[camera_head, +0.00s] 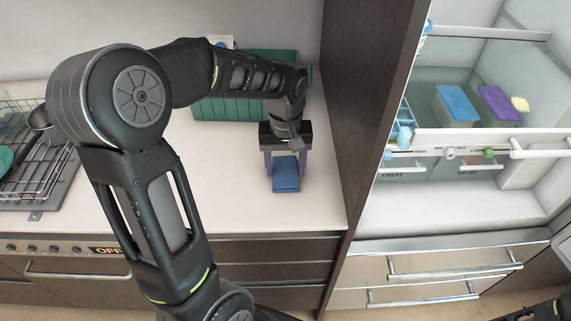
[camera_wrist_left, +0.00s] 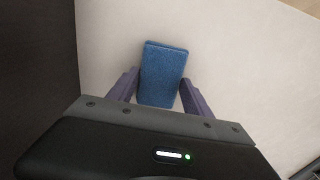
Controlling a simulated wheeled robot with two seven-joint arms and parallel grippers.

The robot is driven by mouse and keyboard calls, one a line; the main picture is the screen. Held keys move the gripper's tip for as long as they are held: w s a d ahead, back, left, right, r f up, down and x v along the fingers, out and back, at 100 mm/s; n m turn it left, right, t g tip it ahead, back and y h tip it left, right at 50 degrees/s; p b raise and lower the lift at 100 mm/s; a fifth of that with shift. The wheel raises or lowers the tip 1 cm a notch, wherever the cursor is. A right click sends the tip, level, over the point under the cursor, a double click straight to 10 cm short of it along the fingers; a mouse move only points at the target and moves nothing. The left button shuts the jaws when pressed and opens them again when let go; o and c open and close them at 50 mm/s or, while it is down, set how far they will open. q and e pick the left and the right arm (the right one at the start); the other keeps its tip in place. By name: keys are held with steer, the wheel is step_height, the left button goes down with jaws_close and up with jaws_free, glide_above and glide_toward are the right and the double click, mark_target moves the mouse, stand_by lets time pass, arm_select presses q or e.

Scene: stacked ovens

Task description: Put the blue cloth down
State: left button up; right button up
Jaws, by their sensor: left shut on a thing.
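The blue cloth (camera_head: 286,176) is a small folded rectangular pad over the white counter. My left gripper (camera_head: 286,163) reaches down from above and is shut on it, with one purple finger on each side. The left wrist view shows the cloth (camera_wrist_left: 163,70) between the two fingers (camera_wrist_left: 160,92), its far end sticking out past them. I cannot tell whether the cloth touches the counter or is just above it. My right gripper does not show; only a dark part of my arm is at the bottom right corner.
The white counter (camera_head: 240,200) has bare room left of the cloth. A green ribbed container (camera_head: 225,108) stands behind. A dish rack (camera_head: 40,175) is at left. A dark tall panel (camera_head: 372,80) stands close right, beside an open fridge (camera_head: 440,205) with a blue-lidded box (camera_head: 458,101).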

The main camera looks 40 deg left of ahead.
mark_target(285, 170)
arm_select(q)
steer(key=shift+f, duration=0.2)
steer(key=o, duration=1.2)
steer(key=shift+r, duration=0.15)
step_height(285, 170, up, 12)
steer(key=shift+r, duration=0.1)
stand_by(0.4)
